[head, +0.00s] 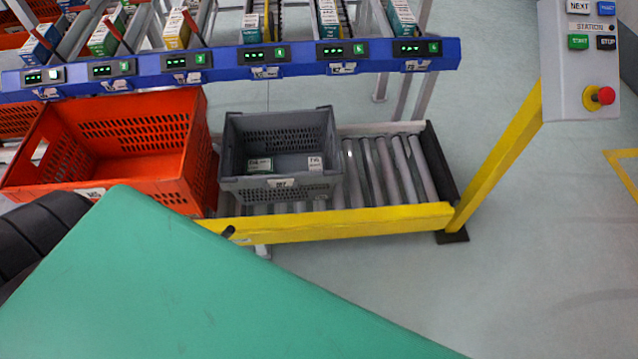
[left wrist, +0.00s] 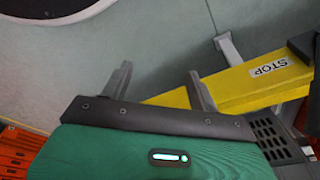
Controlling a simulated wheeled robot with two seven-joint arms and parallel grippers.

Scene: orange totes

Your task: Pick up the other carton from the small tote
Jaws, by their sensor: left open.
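The small grey tote (head: 233,140) stands on the roller conveyor in the head view. Inside it, one carton with a green and white end (head: 260,165) lies at the left, and another pale carton (head: 315,163) is at the right; the front wall partly hides both. My left gripper (left wrist: 160,72) shows in the left wrist view with its two fingers apart and nothing between them. It is over the floor beside the yellow rail, clear of the tote. A dark grey perforated tote wall (left wrist: 275,138) shows at that view's right edge. My right gripper is not in view.
A large orange tote (head: 190,160) stands left of the grey one. The yellow rail (head: 340,223) runs in front; bare rollers (head: 385,170) lie to the right. A blue shelf edge (head: 220,66) with cartons is behind. A button panel (head: 585,60) stands at the right.

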